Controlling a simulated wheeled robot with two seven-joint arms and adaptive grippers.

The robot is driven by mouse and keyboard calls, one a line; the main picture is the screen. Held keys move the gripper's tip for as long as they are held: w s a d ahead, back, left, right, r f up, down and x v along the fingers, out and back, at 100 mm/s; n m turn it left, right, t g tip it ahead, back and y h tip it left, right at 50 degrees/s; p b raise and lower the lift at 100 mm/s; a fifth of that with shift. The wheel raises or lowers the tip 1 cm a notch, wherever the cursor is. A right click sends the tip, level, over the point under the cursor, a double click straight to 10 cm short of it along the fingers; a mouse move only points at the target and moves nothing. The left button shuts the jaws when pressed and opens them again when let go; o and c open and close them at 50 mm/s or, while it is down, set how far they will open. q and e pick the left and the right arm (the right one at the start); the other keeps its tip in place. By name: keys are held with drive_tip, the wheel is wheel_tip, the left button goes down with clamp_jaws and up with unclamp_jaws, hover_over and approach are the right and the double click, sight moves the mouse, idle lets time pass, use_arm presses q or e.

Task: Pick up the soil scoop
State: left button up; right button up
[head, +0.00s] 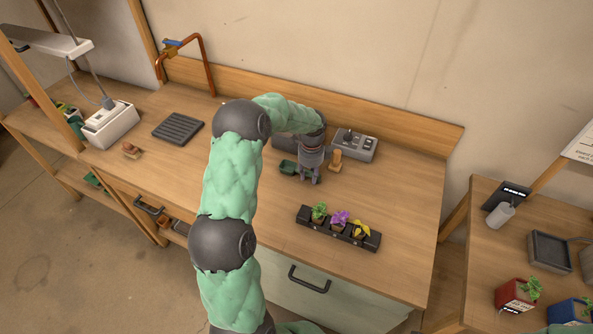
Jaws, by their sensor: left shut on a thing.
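The soil scoop (288,167) shows as a small dark-green piece on the wooden bench top, just left of my left gripper. My left gripper (309,179) points down at the bench and is shut on the scoop. The fingers hide part of the scoop, and I cannot tell whether it touches the bench. My right gripper is not in view.
A grey control box (354,145) and a small wooden piece (335,160) stand close right of the gripper. A black rack (325,228) with several potted flowers sits in front. A dark slatted mat (178,128) lies left. The bench's right side is clear.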

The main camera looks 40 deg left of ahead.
use_arm(q)
drive_tip(key=shift+r+p, duration=0.3)
drive_tip(key=shift+r, duration=0.45)
drive_tip(key=s+a+r+p, duration=0.3)
drive_tip(key=s+a+r, duration=0.4)
drive_tip(key=s+r, duration=0.4)
drive_tip(key=shift+s+a+r, duration=0.25)
drive_tip(key=shift+s+a, duration=0.05)
drive_tip(key=shift+s, duration=0.05)
